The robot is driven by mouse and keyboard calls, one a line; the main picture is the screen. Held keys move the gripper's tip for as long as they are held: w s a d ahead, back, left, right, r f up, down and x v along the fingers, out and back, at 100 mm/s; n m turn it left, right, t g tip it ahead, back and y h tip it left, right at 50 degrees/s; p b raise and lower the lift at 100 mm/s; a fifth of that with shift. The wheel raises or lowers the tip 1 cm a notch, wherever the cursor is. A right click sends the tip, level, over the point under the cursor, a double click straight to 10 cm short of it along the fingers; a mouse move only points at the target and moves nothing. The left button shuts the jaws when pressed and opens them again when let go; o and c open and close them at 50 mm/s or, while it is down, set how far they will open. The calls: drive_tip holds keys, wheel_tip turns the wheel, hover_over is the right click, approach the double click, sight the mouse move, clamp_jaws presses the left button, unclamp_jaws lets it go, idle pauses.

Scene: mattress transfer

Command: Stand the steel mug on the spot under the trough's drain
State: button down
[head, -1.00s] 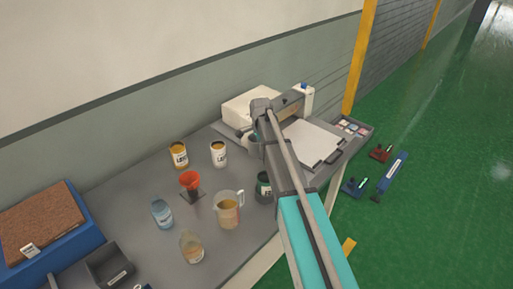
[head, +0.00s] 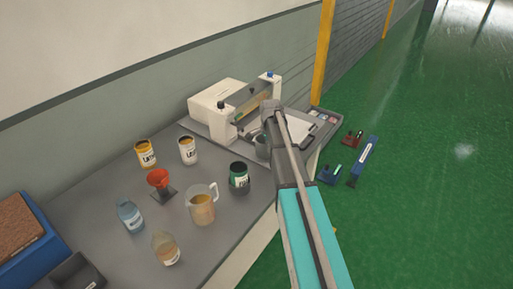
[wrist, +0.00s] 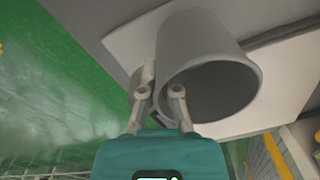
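The steel mug (wrist: 210,65) is a plain grey cylinder, large in the wrist view with its open mouth facing the camera. In the head view it shows as a small grey cup (head: 262,145) by the white machine, partly hidden by my arm. My gripper (wrist: 160,92) has one finger outside the mug's wall and the other at its mouth, and looks closed on the rim. The trough seems to be the tan piece (head: 252,106) between the machine's white posts. Its drain and the spot under it cannot be made out.
A white board (head: 298,131) lies by the machine. A green-labelled can (head: 239,178), a jug (head: 201,205), a red funnel (head: 159,181), two paint cans and bottles stand on the grey table (head: 110,240). Tools lie on the green floor at right.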

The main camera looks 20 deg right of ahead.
sight(262, 148)
drive_tip(key=shift+s+d+f, duration=0.15)
drive_tip(key=shift+d, duration=0.2)
drive_tip(key=shift+a, duration=0.1)
drive_tip(key=shift+w+a+f+b, duration=0.5)
drive_tip(key=shift+w+f+b, duration=0.15)
drive_tip(key=shift+w, duration=0.1)
drive_tip(key=shift+w+a+f+b, duration=0.5)
drive_tip(key=shift+w+f+b, duration=0.1)
drive_tip(key=shift+w, duration=0.15)
drive_tip(key=shift+w+a+r, duration=0.15)
drive_tip(key=shift+w, duration=0.05)
drive_tip(key=shift+w+a, duration=0.65)
drive_tip(key=shift+w, duration=0.25)
drive_tip(key=shift+w+a, duration=0.65)
drive_tip(key=shift+w, duration=0.25)
drive_tip(key=shift+w+a, duration=0.65)
drive_tip(key=shift+w, duration=0.25)
drive_tip(key=shift+f, duration=0.4)
drive_tip(key=c, duration=0.7)
unclamp_jaws()
